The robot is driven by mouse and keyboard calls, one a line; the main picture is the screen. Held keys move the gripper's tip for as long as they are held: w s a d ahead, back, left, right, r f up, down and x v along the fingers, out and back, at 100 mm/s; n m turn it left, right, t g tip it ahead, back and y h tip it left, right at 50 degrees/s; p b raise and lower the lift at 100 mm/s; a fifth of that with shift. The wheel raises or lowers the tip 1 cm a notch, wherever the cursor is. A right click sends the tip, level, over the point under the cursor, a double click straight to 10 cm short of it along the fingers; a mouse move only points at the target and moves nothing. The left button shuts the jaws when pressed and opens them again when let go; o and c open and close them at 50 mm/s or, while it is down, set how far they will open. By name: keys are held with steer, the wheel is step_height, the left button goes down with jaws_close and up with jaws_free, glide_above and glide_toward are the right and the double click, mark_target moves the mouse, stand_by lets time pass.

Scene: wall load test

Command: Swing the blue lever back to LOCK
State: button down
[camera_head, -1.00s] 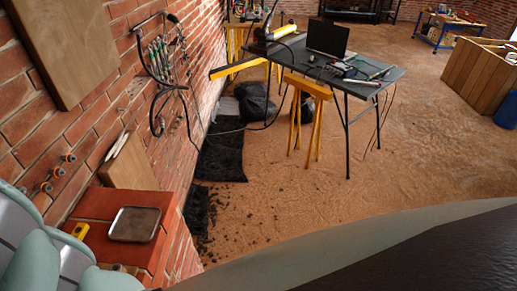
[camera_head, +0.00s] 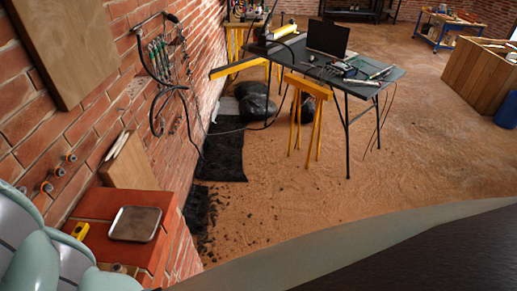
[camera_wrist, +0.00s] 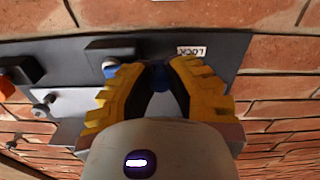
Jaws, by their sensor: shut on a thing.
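In the wrist view, my gripper (camera_wrist: 161,84) has its two yellow and black fingers closed around a small blue part, the blue lever (camera_wrist: 161,76). Only a little of the lever shows between the fingertips; the fingers hide the rest. The LOCK label (camera_wrist: 191,51) is on the dark panel (camera_wrist: 228,48), just above and to the right of the fingertips. The label appears upside down. In the head view neither the gripper nor the lever shows; parts of my arm fill the lower left.
An orange knob (camera_wrist: 10,82) and a light plate (camera_wrist: 85,100) are left of my fingers. Brick wall surrounds the panel. In the head view, a metal tray (camera_head: 135,223) sits on a red ledge (camera_head: 100,205) by the wall. A dark table (camera_head: 365,85) stands farther off on open floor.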

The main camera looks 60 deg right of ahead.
steer(key=shift+r+m, duration=0.5)
steer(key=shift+m, duration=0.4)
steer(key=c, duration=0.9)
jaws_free()
steer(key=shift+f, duration=0.1)
steer(key=shift+s, duration=0.1)
steer(key=v, duration=1.2)
